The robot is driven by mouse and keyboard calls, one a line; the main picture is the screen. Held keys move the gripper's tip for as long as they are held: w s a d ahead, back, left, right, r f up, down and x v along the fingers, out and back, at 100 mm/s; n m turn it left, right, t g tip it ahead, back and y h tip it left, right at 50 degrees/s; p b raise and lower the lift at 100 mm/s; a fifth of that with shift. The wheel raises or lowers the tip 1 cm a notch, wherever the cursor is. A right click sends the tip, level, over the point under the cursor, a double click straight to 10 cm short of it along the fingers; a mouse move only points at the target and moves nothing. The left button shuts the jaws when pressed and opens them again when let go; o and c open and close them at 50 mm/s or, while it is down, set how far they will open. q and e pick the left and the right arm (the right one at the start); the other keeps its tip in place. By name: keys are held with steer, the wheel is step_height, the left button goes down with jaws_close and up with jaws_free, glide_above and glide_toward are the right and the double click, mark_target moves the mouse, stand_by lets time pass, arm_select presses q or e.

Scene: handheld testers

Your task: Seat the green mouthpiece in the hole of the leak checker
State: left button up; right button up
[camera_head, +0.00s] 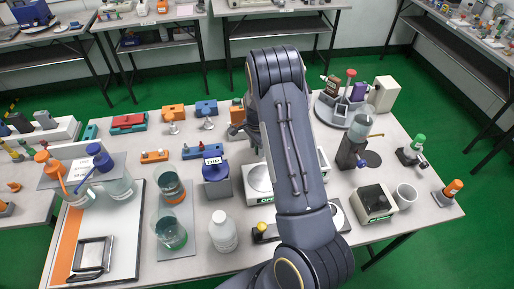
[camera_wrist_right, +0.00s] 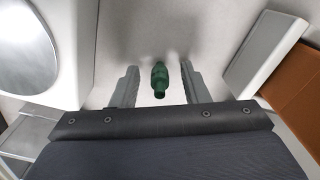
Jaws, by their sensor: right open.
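The green mouthpiece (camera_wrist_right: 159,80) shows in the right wrist view, a small dark green piece with a narrow neck. It lies between the two grey fingers of my right gripper (camera_wrist_right: 159,86), with a gap on each side. The right gripper is open and holds nothing. In the head view my right arm covers the mouthpiece and most of the gripper. I cannot tell for sure which device is the leak checker. My left gripper is not in view.
A round silver plate (camera_wrist_right: 22,50) and a pale grey block (camera_wrist_right: 264,52) flank the gripper. A green-capped device (camera_head: 411,150) stands right.

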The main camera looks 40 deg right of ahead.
steer(key=shift+f, duration=0.25)
jaws_close()
steer(key=shift+r, duration=0.1)
steer(key=shift+r, duration=0.25)
step_height(320, 180, up, 2)
steer(key=shift+r+b, duration=0.25)
steer(key=shift+b, duration=0.35)
steer(key=s+a+r, duration=0.9)
steer(key=s, duration=0.1)
steer(key=shift+s+a+r, duration=0.15)
steer(key=shift+s+r, duration=0.2)
steer(key=shift+r, duration=0.05)
